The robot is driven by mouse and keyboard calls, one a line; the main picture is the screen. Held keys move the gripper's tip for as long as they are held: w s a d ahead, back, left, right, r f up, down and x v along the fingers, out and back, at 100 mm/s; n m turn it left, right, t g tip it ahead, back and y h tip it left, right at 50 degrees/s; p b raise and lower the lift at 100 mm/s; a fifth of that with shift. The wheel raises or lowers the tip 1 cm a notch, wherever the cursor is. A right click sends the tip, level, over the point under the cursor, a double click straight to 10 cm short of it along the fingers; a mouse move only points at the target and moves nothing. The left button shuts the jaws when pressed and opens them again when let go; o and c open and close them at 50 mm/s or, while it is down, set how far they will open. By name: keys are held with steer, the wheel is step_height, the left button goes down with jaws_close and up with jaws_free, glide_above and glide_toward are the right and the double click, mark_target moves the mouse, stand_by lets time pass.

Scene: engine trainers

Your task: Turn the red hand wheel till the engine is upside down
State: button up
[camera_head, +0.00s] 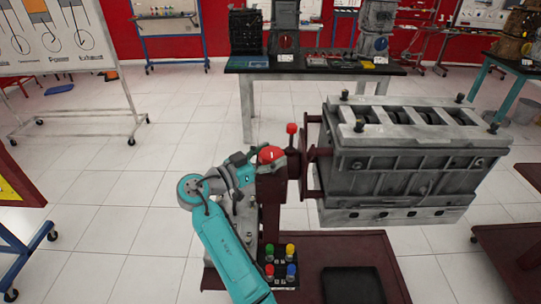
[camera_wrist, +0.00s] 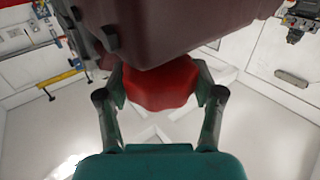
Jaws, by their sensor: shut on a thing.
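The red hand wheel (camera_wrist: 160,84) shows in the wrist view as a lobed red knob under a maroon housing. My gripper (camera_wrist: 160,94) has one finger on each side of it and is shut on it. In the head view my gripper (camera_head: 246,164) is at the left of the maroon housing (camera_head: 271,188), near a rounded red part. The fingertips are hard to make out there. The grey engine block (camera_head: 400,170) hangs on the stand's maroon mount at the right. Its slotted face is up, with dark posts at its corners, and a paler flange is below.
A red-knobbed lever (camera_head: 292,130) sticks up between housing and engine. A panel of coloured buttons (camera_head: 280,262) is low on the stand, beside my arm. A dark workbench (camera_head: 310,66) stands behind, a whiteboard (camera_head: 55,40) at left. White floor lies clear between them.

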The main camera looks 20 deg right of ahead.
steer(key=shift+f+m+g, duration=0.1)
steer(key=shift+m+g, duration=0.3)
steer(key=shift+g, duration=0.2)
steer(key=o, duration=1.2)
steer(key=shift+c, duration=0.2)
steer(key=v, duration=1.2)
steer(key=shift+w+f, duration=0.1)
steer(key=shift+f, duration=0.05)
